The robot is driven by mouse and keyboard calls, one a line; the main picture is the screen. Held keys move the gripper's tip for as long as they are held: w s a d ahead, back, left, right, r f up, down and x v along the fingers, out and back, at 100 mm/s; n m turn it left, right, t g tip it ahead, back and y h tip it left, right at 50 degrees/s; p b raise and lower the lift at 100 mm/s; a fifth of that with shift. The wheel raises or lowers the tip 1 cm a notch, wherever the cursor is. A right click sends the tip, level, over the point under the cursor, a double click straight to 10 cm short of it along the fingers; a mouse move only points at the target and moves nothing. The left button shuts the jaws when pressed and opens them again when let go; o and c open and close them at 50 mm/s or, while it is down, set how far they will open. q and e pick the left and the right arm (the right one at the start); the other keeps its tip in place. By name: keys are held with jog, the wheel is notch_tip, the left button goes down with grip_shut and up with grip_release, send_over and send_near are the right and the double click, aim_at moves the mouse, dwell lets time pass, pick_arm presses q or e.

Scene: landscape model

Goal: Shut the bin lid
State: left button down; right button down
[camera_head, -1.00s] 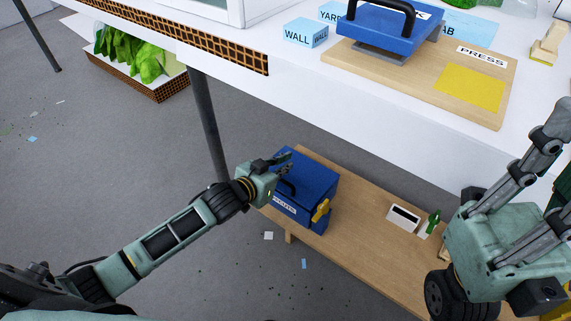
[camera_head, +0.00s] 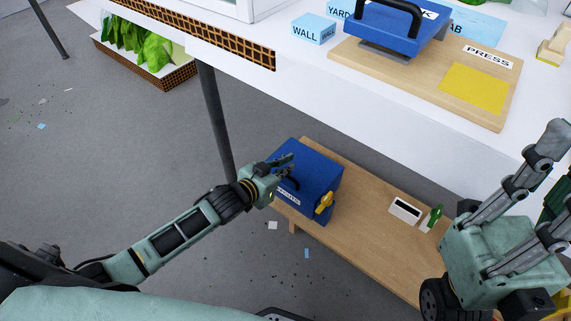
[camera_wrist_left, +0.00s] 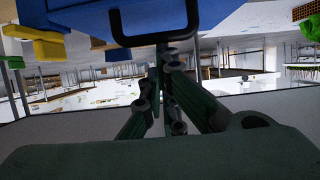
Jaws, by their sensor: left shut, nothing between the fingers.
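The blue bin (camera_head: 321,180) stands on a low wooden bench, with a partly covered label on its front, a black handle and a yellow latch (camera_head: 325,203). The left gripper (camera_head: 288,163) is shut and empty, over the bin's left part by the handle, covering some of it. In the left wrist view the black handle (camera_wrist_left: 155,40) crosses just beyond the fingers (camera_wrist_left: 165,75), with blue surface (camera_wrist_left: 85,20) behind. I cannot tell whether the fingers touch the handle or how far the lid stands open. The right gripper (camera_head: 558,185) is at the right edge, fingers spread, away from the bin.
The white table (camera_head: 370,95) overhangs behind the bench (camera_head: 365,235), carrying a press board (camera_head: 410,80) and a blue WALL block (camera_head: 314,29). A dark table leg (camera_head: 214,120) stands left of the bin. Floor at left is mostly open.

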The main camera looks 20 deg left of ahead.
pick_arm(q)
jog(key=v, duration=1.2)
jog(key=shift+s+r, duration=0.1)
